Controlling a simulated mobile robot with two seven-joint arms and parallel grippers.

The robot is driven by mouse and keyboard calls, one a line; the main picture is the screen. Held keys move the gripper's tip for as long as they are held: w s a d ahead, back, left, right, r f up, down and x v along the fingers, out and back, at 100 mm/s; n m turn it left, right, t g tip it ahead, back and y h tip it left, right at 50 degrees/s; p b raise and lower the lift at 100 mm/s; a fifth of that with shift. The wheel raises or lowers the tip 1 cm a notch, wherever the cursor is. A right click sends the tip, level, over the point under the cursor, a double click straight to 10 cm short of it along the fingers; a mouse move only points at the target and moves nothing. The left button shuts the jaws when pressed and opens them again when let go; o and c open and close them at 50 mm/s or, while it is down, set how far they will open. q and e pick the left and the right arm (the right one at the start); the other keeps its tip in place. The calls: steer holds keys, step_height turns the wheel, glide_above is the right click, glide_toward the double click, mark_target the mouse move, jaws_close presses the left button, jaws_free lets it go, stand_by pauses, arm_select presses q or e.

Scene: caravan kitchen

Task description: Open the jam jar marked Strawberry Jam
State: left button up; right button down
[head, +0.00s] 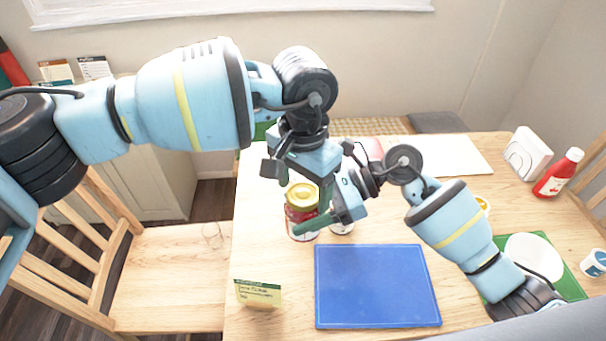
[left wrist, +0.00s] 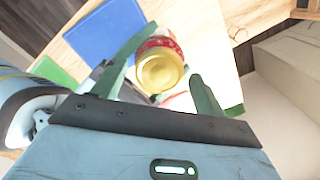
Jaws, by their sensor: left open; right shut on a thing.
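A jar with a gold-yellow lid and red label (head: 302,212) stands upright on the table, left of the blue board's far corner; its label text is not readable. My right gripper (head: 318,215) reaches in from the right and is shut on the jar's body, a green finger crossing its front. My left gripper (head: 288,175) is above the jar, pointing down, open. In the left wrist view the lid (left wrist: 161,72) lies between the left gripper's green fingers (left wrist: 172,60), with no clear contact. A second jar (head: 343,228) is mostly hidden behind my right gripper.
A blue board (head: 375,285) lies in front of the jars, bare. A note card (head: 258,293) stands at front left. A white plate (head: 533,255), a red bottle (head: 558,173) and a white toaster-like object (head: 527,154) are at the right. A chair (head: 165,270) is at the left.

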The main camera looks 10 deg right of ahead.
arm_select(q)
steer(key=shift+c, duration=0.3)
steer(key=c, duration=0.9)
steer(key=n, duration=0.6)
steer(key=shift+n, duration=0.4)
steer(key=shift+c, duration=0.2)
steer(key=o, duration=1.1)
steer(key=shift+c, duration=0.2)
steer(key=shift+d, duration=0.1)
steer(key=shift+s+d, duration=0.1)
steer(key=shift+s, duration=0.05)
